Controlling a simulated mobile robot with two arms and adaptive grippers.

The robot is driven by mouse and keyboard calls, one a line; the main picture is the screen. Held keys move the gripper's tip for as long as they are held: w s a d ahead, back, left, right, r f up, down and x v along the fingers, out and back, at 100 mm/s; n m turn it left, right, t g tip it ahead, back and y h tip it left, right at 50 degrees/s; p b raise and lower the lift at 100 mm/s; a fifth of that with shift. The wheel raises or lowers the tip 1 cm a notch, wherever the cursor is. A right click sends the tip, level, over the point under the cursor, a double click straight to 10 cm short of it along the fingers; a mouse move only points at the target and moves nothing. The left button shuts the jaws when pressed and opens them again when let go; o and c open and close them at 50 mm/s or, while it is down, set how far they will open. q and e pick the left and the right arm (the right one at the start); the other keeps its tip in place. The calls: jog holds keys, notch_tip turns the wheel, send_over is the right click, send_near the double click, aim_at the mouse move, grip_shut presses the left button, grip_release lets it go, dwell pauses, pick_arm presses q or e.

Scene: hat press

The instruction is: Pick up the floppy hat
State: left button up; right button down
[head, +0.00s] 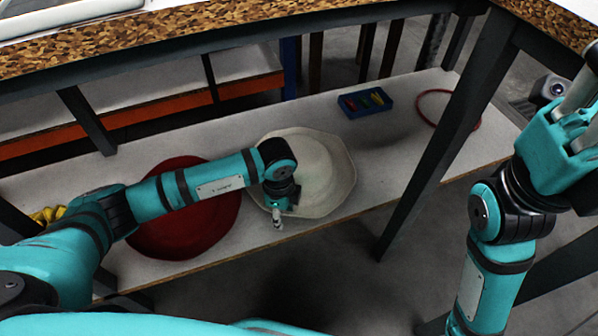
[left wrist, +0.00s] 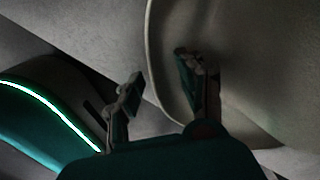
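A cream wide-brimmed hat (head: 325,165) lies on the grey lower shelf; it looks like the floppy hat. A red hat (head: 170,235) lies to its left, partly hidden by my left arm. My left gripper (head: 278,222) is at the cream hat's near left brim. In the left wrist view my left gripper (left wrist: 158,90) is open, with the pale hat's brim (left wrist: 158,45) between its fingers. One finger is outside the brim, the other over the hat's side; I cannot tell whether either touches. My right gripper (head: 575,125) is at the right edge, partly cut off, its fingers unclear.
The lower shelf (head: 385,155) also holds a blue tray (head: 350,104) with small coloured items and a red ring (head: 478,122). A dark table leg (head: 445,140) stands right of the cream hat. The speckled tabletop edge (head: 200,40) runs above the shelf.

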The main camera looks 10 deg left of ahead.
pick_arm(q)
grip_shut()
jog(key=shift+r, duration=0.25)
